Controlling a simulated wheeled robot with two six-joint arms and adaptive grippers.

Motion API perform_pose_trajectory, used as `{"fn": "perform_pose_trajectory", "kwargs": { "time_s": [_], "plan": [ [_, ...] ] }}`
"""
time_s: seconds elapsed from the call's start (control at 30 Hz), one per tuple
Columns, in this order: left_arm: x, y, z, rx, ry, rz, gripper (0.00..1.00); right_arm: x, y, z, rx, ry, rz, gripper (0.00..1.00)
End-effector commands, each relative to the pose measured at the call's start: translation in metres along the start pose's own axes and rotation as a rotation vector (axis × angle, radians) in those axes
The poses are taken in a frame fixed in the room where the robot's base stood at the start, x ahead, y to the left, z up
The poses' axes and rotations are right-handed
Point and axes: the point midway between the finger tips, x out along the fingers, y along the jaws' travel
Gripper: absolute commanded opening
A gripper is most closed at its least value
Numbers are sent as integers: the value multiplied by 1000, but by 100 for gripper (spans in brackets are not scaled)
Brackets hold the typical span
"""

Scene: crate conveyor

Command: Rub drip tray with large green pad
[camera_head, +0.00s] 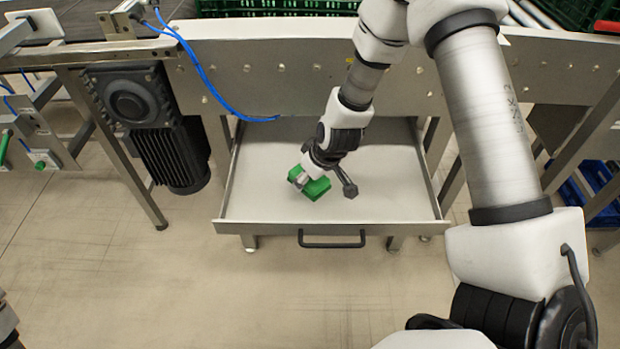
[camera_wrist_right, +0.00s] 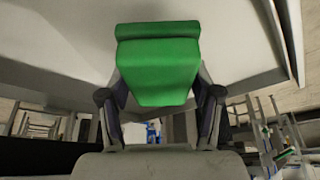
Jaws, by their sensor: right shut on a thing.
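The drip tray (camera_head: 390,195) is a pale, shallow pulled-out drawer with a dark handle, below the conveyor frame. The large green pad (camera_head: 316,189) is in the left middle of the tray. My right gripper (camera_head: 301,178) is shut on the pad, reaching down from the upper right. In the right wrist view the green pad (camera_wrist_right: 158,68) fills the space between the fingers of the right gripper (camera_wrist_right: 157,100), against the pale tray surface. I cannot tell whether the pad touches the tray floor. My left gripper is not in view.
A black motor (camera_head: 150,120) hangs left of the tray. A blue hose (camera_head: 205,75) loops down in front of the conveyor frame (camera_head: 290,65). Green crates (camera_head: 275,8) stand on top. A blue crate (camera_head: 592,185) is at the right. The floor in front is clear.

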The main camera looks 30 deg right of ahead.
Motion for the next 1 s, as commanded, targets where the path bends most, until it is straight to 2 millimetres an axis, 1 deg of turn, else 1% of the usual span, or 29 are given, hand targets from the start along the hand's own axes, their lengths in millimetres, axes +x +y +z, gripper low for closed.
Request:
{"fn": "perform_pose_trajectory", "kwargs": {
  "time_s": [0.03, 0.3, 0.4, 1.0],
  "plan": [
    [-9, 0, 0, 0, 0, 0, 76, -8, 0, -4, 0, 0, 0, 36],
    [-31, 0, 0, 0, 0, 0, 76, -29, -1, -17, 1, 0, 0, 36],
    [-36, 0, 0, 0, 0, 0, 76, -33, -1, -20, 2, -1, 0, 36],
    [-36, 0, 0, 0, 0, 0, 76, -34, -1, -20, 2, 0, 1, 36]
  ]
}}
